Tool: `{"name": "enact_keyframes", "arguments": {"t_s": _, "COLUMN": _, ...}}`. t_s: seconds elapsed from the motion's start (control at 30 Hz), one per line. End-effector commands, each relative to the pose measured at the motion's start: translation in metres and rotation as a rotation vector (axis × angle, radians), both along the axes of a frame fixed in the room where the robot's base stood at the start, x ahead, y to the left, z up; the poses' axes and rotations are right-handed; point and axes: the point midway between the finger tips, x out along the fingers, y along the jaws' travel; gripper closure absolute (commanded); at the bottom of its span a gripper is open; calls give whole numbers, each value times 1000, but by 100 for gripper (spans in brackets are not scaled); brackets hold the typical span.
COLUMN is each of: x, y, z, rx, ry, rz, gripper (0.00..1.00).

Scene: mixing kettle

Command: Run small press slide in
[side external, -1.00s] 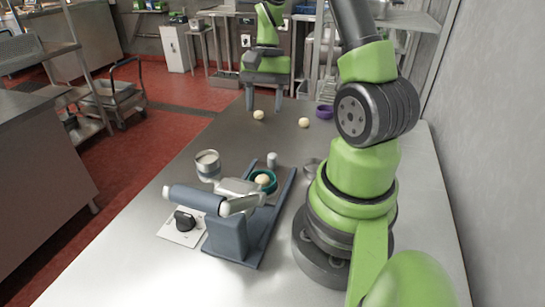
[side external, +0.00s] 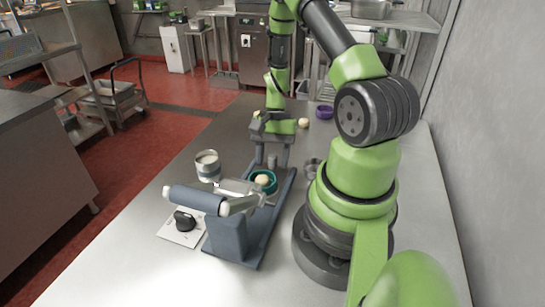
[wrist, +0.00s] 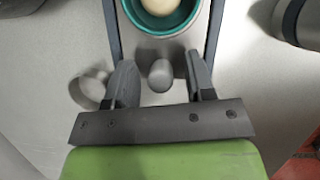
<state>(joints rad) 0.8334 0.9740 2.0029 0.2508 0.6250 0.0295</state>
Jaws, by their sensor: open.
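The small press (side external: 236,240) stands on the steel table, with blue-grey rails and a raised roller-like handle (side external: 196,199). A teal bowl (side external: 273,188) with a pale dough ball (side external: 262,180) sits between the rails, in front of the press head. A short grey peg (side external: 272,160) stands at the far end of the slide; it shows in the wrist view (wrist: 160,75) too. My gripper (side external: 272,165) is open with its fingers pointing down. In the wrist view one finger is on each side of the peg, with gaps on both sides.
A metal can (side external: 207,165) stands left of the press. A small metal ring or cup (side external: 311,168) is to the right, near my base. A purple bowl (side external: 324,111) and a dough ball (side external: 303,123) are farther back.

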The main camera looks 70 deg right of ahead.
Motion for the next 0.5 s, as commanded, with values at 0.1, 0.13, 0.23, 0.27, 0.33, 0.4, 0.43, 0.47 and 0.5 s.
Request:
{"name": "enact_keyframes", "arguments": {"t_s": 0.1, "x": 0, "y": 1, "z": -1, "rx": 0, "ry": 0, "rz": 0, "gripper": 51}}
{"name": "enact_keyframes", "arguments": {"t_s": 0.13, "x": 0, "y": 1, "z": -1, "rx": 0, "ry": 0, "rz": 0, "gripper": 51}}
{"name": "enact_keyframes", "arguments": {"t_s": 0.23, "x": 0, "y": 0, "z": -1, "rx": 0, "ry": 0, "rz": 0, "gripper": 51}}
{"name": "enact_keyframes", "arguments": {"t_s": 0.27, "x": 0, "y": 0, "z": -1, "rx": 0, "ry": 0, "rz": 0, "gripper": 53}}
{"name": "enact_keyframes", "arguments": {"t_s": 0.33, "x": 0, "y": 0, "z": -1, "rx": 0, "ry": 0, "rz": 0, "gripper": 69}}
{"name": "enact_keyframes", "arguments": {"t_s": 0.4, "x": 0, "y": 0, "z": -1, "rx": 0, "ry": 0, "rz": 0, "gripper": 85}}
{"name": "enact_keyframes", "arguments": {"t_s": 0.43, "x": 0, "y": 0, "z": -1, "rx": 0, "ry": 0, "rz": 0, "gripper": 92}}
{"name": "enact_keyframes", "arguments": {"t_s": 0.47, "x": 0, "y": 0, "z": -1, "rx": 0, "ry": 0, "rz": 0, "gripper": 99}}
{"name": "enact_keyframes", "arguments": {"t_s": 0.5, "x": 0, "y": 0, "z": -1, "rx": 0, "ry": 0, "rz": 0, "gripper": 100}}
